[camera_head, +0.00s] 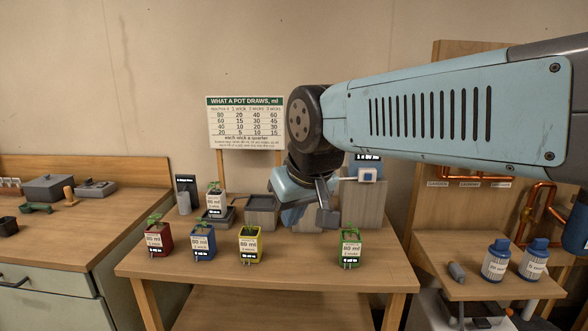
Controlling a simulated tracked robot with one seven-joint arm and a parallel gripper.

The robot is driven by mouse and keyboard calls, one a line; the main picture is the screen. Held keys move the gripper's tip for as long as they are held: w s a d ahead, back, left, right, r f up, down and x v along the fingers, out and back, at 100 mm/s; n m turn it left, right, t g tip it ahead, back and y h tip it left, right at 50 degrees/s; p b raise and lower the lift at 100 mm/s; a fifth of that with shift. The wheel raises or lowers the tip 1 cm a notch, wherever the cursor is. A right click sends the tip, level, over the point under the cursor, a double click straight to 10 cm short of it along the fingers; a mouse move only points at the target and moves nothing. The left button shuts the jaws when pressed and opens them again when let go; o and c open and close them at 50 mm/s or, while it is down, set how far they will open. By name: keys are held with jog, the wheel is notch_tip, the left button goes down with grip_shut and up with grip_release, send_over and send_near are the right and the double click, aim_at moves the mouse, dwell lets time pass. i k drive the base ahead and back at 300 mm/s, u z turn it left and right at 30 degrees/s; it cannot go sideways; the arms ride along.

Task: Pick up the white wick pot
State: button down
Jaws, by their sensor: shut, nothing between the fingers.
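The white wick pot (215,199) holds a small green plant and a label. It stands upright on a dark grey block-like base (217,221) at the back left of the wooden table. My gripper (327,216) hangs over the right half of the table, to the right of the white pot and well apart from it. Its fingers look shut and empty, though my wrist partly hides them.
On the table (290,272), red (158,239), blue (202,244), yellow (249,246) and green (349,249) pots line the front. A grey open box (262,213) sits between the white pot and my gripper. A chart sign (245,122) stands behind.

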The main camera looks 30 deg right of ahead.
aim_at(216, 203)
jog(key=z, duration=1.05)
jog(key=i, duration=0.1)
jog(key=u, duration=2.8)
jog(key=k, duration=0.6)
jog(key=z, duration=0.9)
jog(key=i, duration=0.8)
jog(key=z, duration=0.15)
